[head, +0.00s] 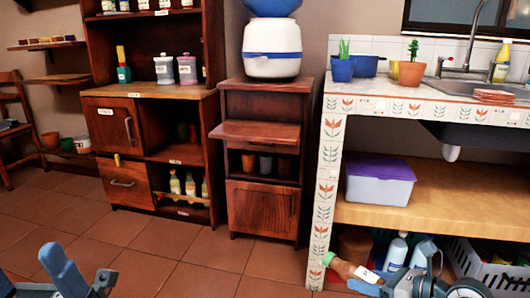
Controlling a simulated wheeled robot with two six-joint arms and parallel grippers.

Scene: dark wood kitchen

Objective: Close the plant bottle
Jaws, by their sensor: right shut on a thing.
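The gripper partly hides the bottle's right end. I cannot tell whether the green end is a fully seated cap. My left gripper (34,280) is at the bottom left corner, cut off by the picture's edge. Its blue fingers look apart, with nothing seen between them.
The tiled counter (328,180) stands close behind the bottle. White bottles (396,250) and a white crate (475,268) sit under its shelf, which bears a purple-lidded box (378,183). Wooden cabinets (262,208) stand behind. The tiled floor (150,240) between my grippers is clear.

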